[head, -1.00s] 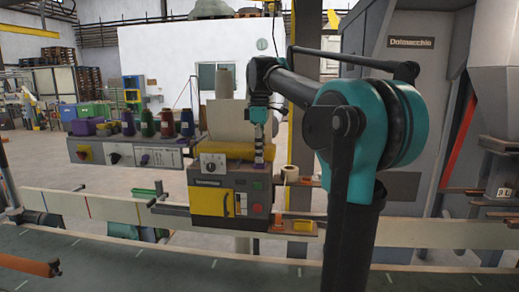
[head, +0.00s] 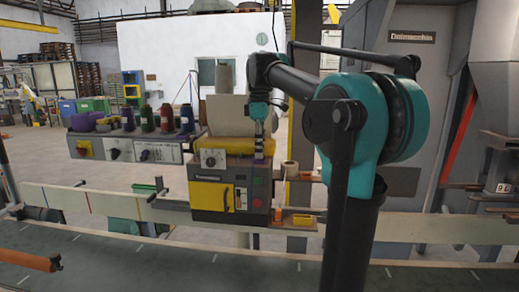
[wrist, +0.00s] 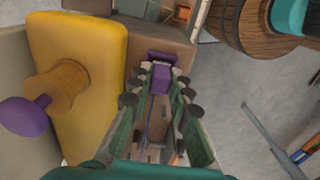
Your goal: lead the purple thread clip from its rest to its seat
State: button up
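The purple thread clip (wrist: 161,76) lies between my gripper's (wrist: 161,82) fingertips in the wrist view, with finger pads close on both sides. Another purple part (wrist: 162,57) shows just beyond it; I cannot tell whether it belongs to the clip. In the head view my gripper (head: 259,153) points down at the right side of the yellow and grey sack-filler machine (head: 208,195), with a small purple spot at its tip. I cannot make out the clip's rest or its seat with certainty.
In the wrist view a yellow block (wrist: 85,60) carries a wooden spool with a purple knob (wrist: 22,116) left of my fingers. A wooden roll (wrist: 240,20) is at upper right. A shelf with coloured thread cones (head: 166,120) stands left of the machine.

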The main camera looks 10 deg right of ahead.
jog(key=o, duration=0.5)
jog(key=shift+c, duration=0.2)
jog(key=shift+r, duration=0.1)
